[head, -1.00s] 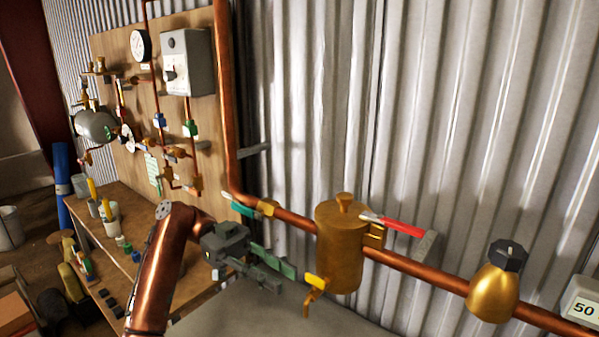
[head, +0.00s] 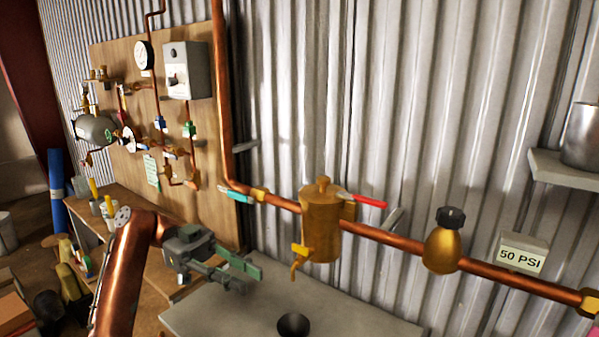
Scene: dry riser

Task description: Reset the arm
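My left arm comes in at the lower left. Its dark grey gripper (head: 246,277) with greenish finger pads hangs above the grey bench (head: 345,310), left of the brass canister (head: 322,232). The two fingers look parted, with nothing seen between them. The gripper appears apart from the copper pipe (head: 385,237) and from the canister's yellow drain lever (head: 301,250). My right gripper is not in view.
Along the pipe are a teal lever (head: 237,196), a red lever (head: 368,201) and a brass bulb with a black knob (head: 441,250). A black cup (head: 293,325) stands on the bench. A 50 PSI sign (head: 521,257) and wall shelf (head: 570,170) are right.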

